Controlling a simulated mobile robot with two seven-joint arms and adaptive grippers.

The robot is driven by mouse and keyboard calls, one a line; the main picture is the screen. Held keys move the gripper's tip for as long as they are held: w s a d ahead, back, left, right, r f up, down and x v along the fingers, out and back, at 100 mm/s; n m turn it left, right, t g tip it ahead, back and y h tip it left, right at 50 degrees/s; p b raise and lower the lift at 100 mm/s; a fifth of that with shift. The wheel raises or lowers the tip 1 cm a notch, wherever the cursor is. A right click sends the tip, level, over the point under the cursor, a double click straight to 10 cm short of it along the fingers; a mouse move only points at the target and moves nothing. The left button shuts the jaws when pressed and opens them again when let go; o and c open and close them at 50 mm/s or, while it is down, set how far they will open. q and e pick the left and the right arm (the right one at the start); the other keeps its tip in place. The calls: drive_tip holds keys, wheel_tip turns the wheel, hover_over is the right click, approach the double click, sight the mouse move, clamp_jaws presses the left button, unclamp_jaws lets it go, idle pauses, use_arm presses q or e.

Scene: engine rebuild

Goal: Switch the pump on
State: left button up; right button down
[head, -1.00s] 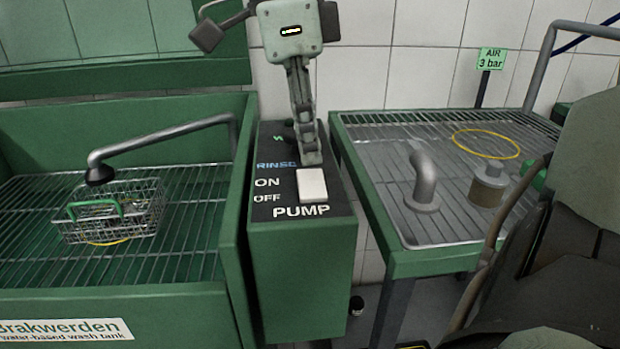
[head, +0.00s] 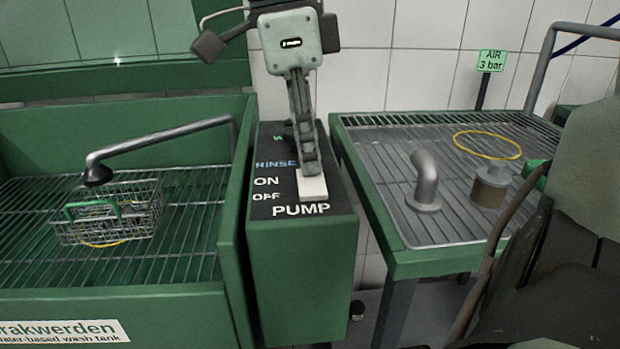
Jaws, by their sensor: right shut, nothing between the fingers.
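The pump switch (head: 313,189) is a white rocker on the black sloped top of a green control box (head: 300,270). PUMP is printed below it, with ON to the upper left and OFF to the lower left. My right gripper (head: 312,172) is shut and empty, pointing down from above. Its fingertips overlap the upper, ON-side end of the rocker in the head view and hide that edge. I cannot tell whether they press on it. My left gripper is not in view.
Left is a green wash tank (head: 235,190) with a wire basket (head: 110,212) under a bent spout (head: 160,133). Right is a green-framed draining table (head: 440,262) with a grey pipe elbow (head: 426,182), a cylindrical part (head: 490,187) and a yellow ring (head: 487,145).

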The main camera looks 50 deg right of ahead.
drive_tip(key=shift+f, duration=0.2)
drive_tip(key=shift+r, duration=0.15)
wheel_tip(320, 180, up, 4)
drive_tip(key=p, duration=0.3)
drive_tip(key=shift+r+p, duration=0.25)
drive_tip(key=shift+p, duration=0.05)
drive_tip(key=shift+r+p, duration=0.6)
drive_tip(key=shift+r, duration=0.6)
drive_tip(key=shift+f, duration=0.1)
